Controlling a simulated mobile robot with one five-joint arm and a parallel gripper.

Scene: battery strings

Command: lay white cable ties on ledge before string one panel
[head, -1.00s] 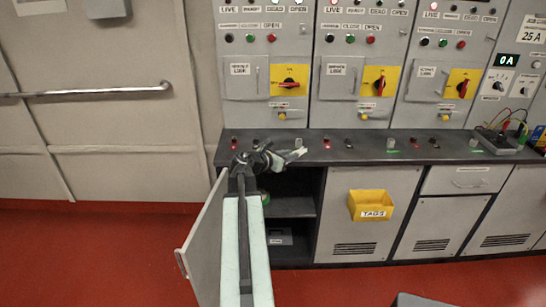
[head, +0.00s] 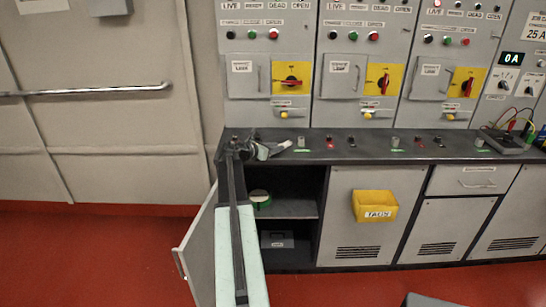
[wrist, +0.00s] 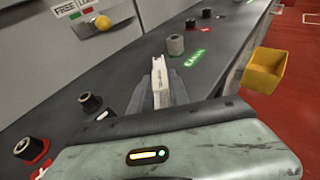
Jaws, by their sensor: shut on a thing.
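The white cable ties (wrist: 160,82) are a pale, narrow bundle standing up between my gripper's fingers (wrist: 163,95) in the wrist view. My gripper (head: 279,150) is shut on them above the dark ledge (head: 365,155), in front of the leftmost grey panel (head: 240,105). The ties show as a small white tip (head: 286,146) in the head view. The ledge also fills the middle of the wrist view (wrist: 215,65). I cannot tell whether the ties touch the ledge.
Small cylindrical fittings with red and green labels line the ledge, including a grey one (wrist: 175,44) close beyond the ties. A yellow TAGS bin (head: 375,205) hangs on the front.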

